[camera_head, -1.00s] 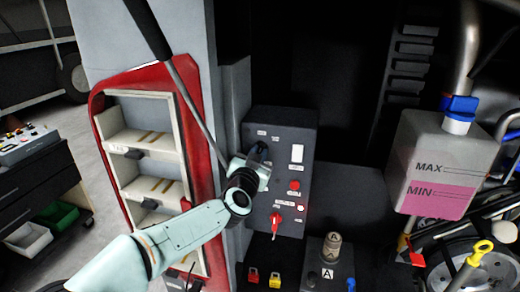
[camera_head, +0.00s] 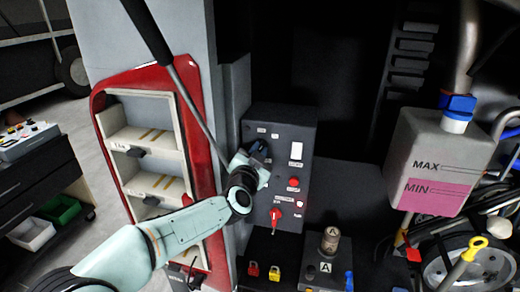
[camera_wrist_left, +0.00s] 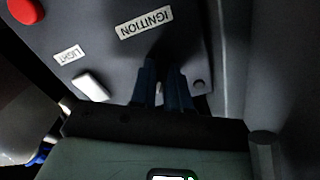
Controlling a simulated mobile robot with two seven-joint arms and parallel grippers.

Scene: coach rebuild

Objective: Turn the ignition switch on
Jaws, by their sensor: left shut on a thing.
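A dark control box (camera_head: 279,125) stands at the middle of the head view. My left gripper (camera_head: 259,148) is at the upper left of its front face. In the left wrist view, the blue-grey fingers (camera_wrist_left: 164,86) are close together against the panel, just beside the white IGNITION label (camera_wrist_left: 145,22). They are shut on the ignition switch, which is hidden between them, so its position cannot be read. My right gripper is not in view.
A white light switch (camera_head: 296,151), a red button (camera_head: 293,183) and a red rotary handle (camera_head: 275,217) are on the same panel. A red-framed shelf (camera_head: 101,103) stands left, and a pink-filled tank (camera_head: 437,150) right. A thin rod (camera_head: 190,98) slants above my wrist.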

